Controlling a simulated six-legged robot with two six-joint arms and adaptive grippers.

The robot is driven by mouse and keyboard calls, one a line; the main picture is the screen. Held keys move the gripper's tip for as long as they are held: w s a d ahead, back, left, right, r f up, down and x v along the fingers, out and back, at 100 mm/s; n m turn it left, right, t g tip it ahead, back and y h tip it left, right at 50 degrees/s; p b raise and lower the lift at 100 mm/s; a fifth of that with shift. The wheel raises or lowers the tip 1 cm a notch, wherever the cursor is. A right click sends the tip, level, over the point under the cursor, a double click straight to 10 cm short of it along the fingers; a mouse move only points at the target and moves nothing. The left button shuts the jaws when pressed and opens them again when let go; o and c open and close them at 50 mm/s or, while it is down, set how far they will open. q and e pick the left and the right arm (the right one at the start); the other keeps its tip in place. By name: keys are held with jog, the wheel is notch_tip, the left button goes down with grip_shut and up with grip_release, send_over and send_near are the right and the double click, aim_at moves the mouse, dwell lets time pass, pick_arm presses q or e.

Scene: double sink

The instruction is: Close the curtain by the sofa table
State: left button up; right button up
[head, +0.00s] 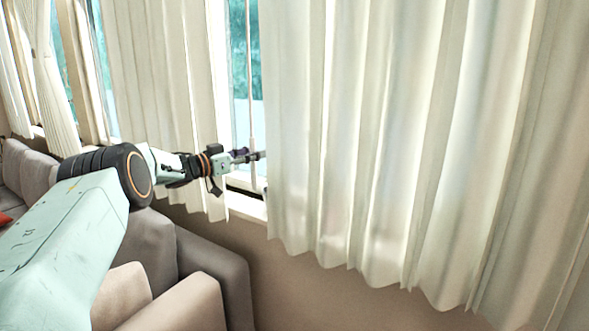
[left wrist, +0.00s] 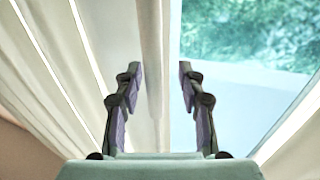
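A long cream curtain (head: 400,130) hangs in folds across the right of the head view. A second cream curtain (head: 165,90) hangs left of the window gap. My left gripper (head: 262,155) reaches across the gap to the left edge of the right-hand curtain. In the left wrist view its two fingers (left wrist: 152,105) are apart. A vertical cream strip (left wrist: 151,50) shows between them; I cannot tell whether it is touched. Curtain folds (left wrist: 60,60) fill the left of that view. My right gripper is not in view.
Window glass (head: 245,60) with greenery outside shows between the curtains, above a pale sill (head: 247,205). A grey-brown sofa (head: 200,265) stands below my left arm. Another gathered curtain (head: 52,95) hangs at far left.

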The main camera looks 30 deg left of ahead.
pick_arm(q)
jog(key=d+p, duration=0.1)
jog(key=d, duration=1.4)
jog(key=shift+s+d+f, duration=0.2)
jog(key=shift+s+f, duration=0.05)
jog(key=shift+f, duration=0.1)
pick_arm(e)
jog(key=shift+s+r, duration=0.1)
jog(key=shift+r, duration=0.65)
pick_arm(q)
jog(key=shift+s+r, duration=0.1)
jog(key=shift+c, duration=0.3)
